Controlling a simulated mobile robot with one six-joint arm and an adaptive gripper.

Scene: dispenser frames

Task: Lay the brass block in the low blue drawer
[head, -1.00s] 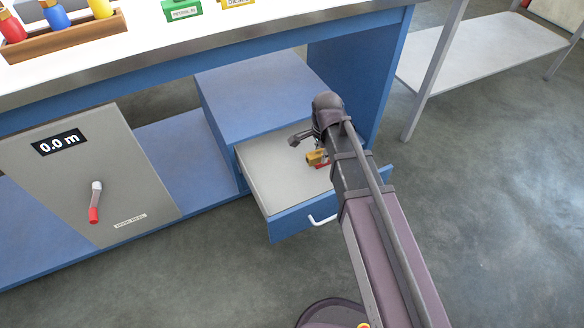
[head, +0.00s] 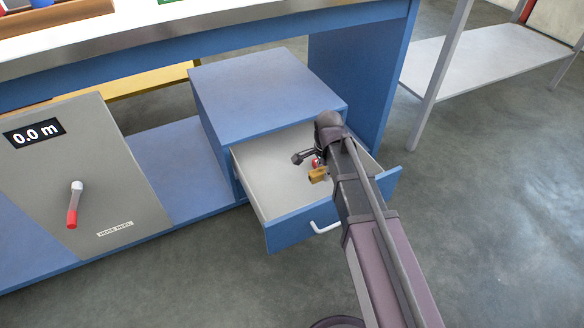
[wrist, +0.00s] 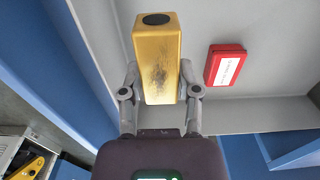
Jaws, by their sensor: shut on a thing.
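The low blue drawer (head: 288,236) is pulled open under the bench, with a grey inside and a white handle. The brass block (head: 317,175) is over the drawer's inside. In the wrist view the block (wrist: 157,60) is a gold bar with a dark round spot on its end, between the two fingers. My gripper (wrist: 158,92) is shut on it; in the head view my gripper (head: 316,164) is partly hidden by my arm. I cannot tell whether the block touches the drawer floor. A red box with a white label (wrist: 225,66) lies in the drawer, right of the block.
Left of the drawer stands a grey panel (head: 85,175) with a "0.0 m" display and a red-tipped crank (head: 74,205). A yellow board (head: 150,80) shows under the white bench top (head: 150,28). A grey shelf (head: 480,62) stands right. The drawer's left part is clear.

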